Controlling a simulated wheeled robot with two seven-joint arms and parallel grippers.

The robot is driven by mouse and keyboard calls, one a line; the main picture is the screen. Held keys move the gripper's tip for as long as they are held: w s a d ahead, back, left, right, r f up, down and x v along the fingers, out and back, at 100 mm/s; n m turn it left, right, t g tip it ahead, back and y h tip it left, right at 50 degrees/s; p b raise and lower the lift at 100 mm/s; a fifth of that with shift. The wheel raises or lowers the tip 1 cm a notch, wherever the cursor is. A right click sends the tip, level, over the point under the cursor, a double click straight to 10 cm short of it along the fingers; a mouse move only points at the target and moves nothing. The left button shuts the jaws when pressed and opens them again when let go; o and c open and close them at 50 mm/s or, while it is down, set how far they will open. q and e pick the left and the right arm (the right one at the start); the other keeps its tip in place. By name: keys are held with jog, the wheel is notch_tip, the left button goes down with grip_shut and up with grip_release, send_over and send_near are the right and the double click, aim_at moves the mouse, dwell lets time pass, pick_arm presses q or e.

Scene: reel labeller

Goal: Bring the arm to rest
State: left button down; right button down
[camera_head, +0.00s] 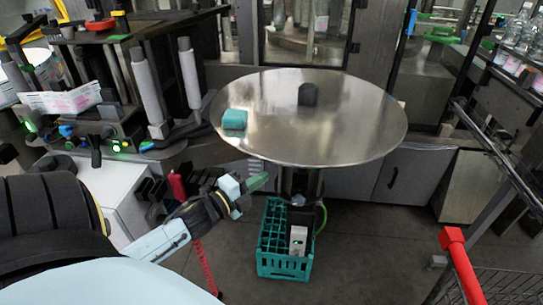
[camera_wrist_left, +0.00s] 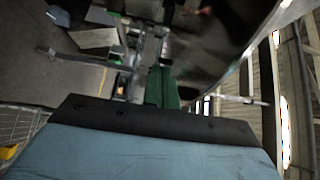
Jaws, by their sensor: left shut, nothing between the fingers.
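My left gripper (camera_head: 257,182) is at the end of my left arm, low in front of the round table's near left edge. Its green fingers are shut with nothing between them, and they point to the right. The shut green fingers also show in the left wrist view (camera_wrist_left: 161,88). The gripper is apart from the things on the table, and nothing hangs from it. My right gripper is in neither view.
A teal crate (camera_head: 284,266) with a pale box (camera_head: 298,240) stands on the floor below. A labelling machine (camera_head: 120,90) is at left. A red-topped post (camera_head: 452,238) is at right.

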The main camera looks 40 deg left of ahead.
pick_arm(q)
jog(key=shift+s+a, duration=0.1)
jog(key=shift+s, duration=0.9)
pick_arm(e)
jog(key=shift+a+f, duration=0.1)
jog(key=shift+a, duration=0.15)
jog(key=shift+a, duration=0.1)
